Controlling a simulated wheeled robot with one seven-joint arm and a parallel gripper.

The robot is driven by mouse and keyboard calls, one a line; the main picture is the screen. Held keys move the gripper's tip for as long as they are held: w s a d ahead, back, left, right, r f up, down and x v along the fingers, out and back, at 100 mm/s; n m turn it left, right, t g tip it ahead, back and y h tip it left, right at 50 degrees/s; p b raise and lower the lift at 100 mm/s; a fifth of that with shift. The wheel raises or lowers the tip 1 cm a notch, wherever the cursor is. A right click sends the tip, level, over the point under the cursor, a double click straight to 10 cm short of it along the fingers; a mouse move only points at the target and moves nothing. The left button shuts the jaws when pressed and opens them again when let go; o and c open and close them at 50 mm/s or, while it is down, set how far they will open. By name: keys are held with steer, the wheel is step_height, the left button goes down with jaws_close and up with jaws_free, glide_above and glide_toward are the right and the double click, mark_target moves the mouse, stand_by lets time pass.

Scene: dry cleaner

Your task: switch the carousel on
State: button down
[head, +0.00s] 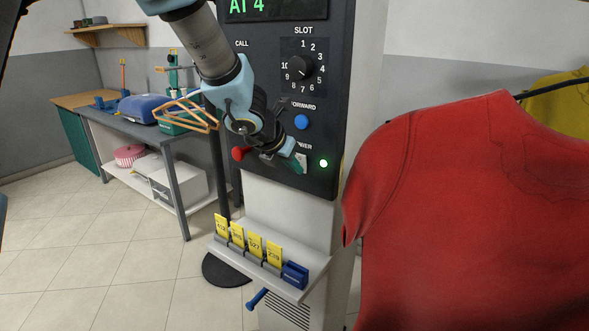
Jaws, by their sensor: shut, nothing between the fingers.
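The dark control panel (327,139) stands upright on a pale column. Its display (262,8) reads "AT 4" in green, cut off at the top. A power switch (302,159) sits low on the panel under a partly hidden label. A green light (323,163) to its right is lit. My gripper (295,164) is shut and empty, with its tips at the switch's left side; I cannot tell whether they touch it. The gripper and wrist hide part of the switch and the panel around it.
The panel also bears a slot dial (301,68), a blue forward button (302,122) and a red knob (238,153). A shelf (290,287) with yellow tags juts out below. A red shirt (450,210) hangs close on the right. Open floor lies left.

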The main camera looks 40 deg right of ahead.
steer(key=shift+r+p, duration=0.65)
steer(key=shift+r, duration=0.15)
steer(key=p+v, duration=0.4)
steer(key=v, duration=0.6)
steer(key=shift+a+r, duration=0.25)
steer(key=shift+a, duration=0.05)
